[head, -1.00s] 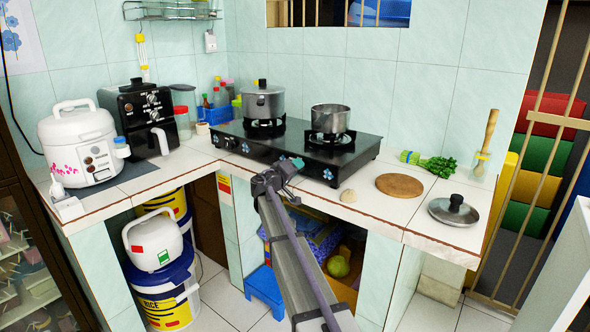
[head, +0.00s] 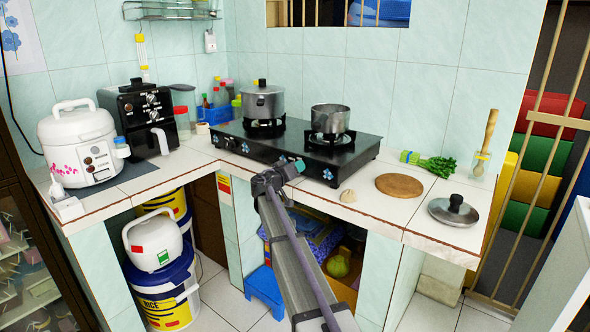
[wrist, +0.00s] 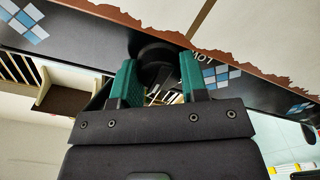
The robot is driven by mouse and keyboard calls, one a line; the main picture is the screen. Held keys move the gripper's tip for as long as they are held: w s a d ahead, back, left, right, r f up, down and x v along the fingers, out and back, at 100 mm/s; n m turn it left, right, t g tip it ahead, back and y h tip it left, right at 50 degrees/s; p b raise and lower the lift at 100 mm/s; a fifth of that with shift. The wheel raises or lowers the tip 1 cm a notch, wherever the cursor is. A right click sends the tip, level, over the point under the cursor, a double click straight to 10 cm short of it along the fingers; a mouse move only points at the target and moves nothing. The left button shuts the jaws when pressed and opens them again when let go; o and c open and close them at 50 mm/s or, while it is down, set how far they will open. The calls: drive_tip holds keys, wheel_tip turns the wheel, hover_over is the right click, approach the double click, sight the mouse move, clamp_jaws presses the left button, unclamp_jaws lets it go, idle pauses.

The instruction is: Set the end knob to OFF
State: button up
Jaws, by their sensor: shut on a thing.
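The black gas stove (head: 300,155) stands on the tiled counter, with blue-and-white flower decals on its front panel. My gripper (head: 298,165) is at the right part of that panel. In the wrist view its green fingers (wrist: 158,85) are shut on a round dark knob (wrist: 154,55), one finger on each side. White lettering, seen upside down, is on the panel beside the knob. The gripper hides this knob in the head view. The pointer and exact setting of the knob cannot be made out.
A lidded pot (head: 263,103) and an open pan (head: 330,118) sit on the burners. A wooden board (head: 399,185), a pot lid (head: 453,210) and green vegetables (head: 437,166) lie to the right. A rice cooker (head: 85,145) and a black appliance (head: 140,115) stand at left.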

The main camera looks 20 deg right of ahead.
drive_tip(key=o, duration=0.9)
drive_tip(key=shift+a, duration=0.1)
drive_tip(key=v, duration=1)
drive_tip(key=shift+s+a, duration=0.2)
drive_tip(key=shift+a, duration=0.1)
